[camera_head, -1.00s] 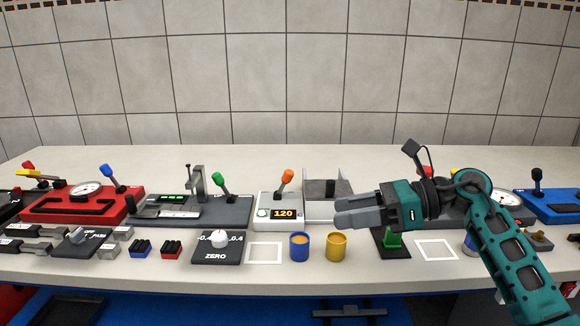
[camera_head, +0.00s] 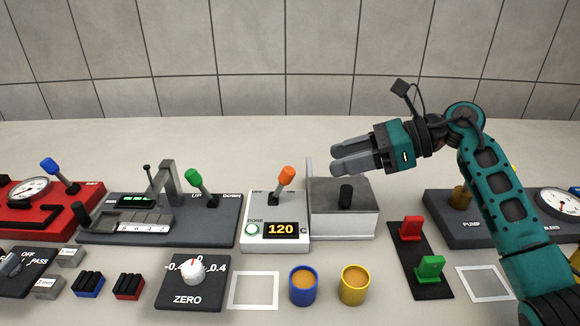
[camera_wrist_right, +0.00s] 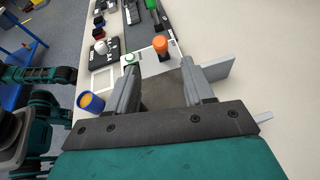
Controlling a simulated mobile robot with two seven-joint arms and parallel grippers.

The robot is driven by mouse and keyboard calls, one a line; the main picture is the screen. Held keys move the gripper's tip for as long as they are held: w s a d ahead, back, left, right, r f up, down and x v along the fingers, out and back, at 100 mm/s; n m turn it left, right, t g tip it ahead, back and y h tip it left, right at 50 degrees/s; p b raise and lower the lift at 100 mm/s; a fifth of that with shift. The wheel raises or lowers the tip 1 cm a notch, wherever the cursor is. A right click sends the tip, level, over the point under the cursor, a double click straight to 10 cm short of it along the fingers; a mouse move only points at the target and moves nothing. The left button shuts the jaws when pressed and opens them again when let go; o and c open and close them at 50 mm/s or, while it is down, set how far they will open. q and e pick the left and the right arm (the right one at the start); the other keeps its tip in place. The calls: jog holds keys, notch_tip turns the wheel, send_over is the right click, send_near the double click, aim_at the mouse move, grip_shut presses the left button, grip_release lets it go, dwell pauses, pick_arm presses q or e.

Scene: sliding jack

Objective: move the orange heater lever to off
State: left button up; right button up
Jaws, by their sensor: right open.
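The orange heater lever (camera_head: 286,174) stands on a white heater box (camera_head: 275,243) with a display reading 120 and a green-ringed button. In the head view its knob leans slightly to the right. My right gripper (camera_head: 335,157) is open and empty, to the right of the lever and apart from it, above the grey metal box. In the right wrist view the orange knob (camera_wrist_right: 161,45) shows ahead, beyond the two fingers (camera_wrist_right: 162,90). The labels behind the lever are too small to read surely. My left gripper is out of view.
A grey metal box (camera_head: 358,224) with a black knob stands right of the heater. A green lever (camera_head: 194,180) on a dark panel stands to its left. Blue (camera_head: 303,287) and yellow (camera_head: 354,286) cups stand in front. The table behind is clear.

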aim_at(294, 171)
jog(key=x, duration=1)
jog(key=shift+a+f, duration=0.1)
jog(key=shift+a, duration=0.3)
jog(key=shift+c, duration=0.5)
grip_shut()
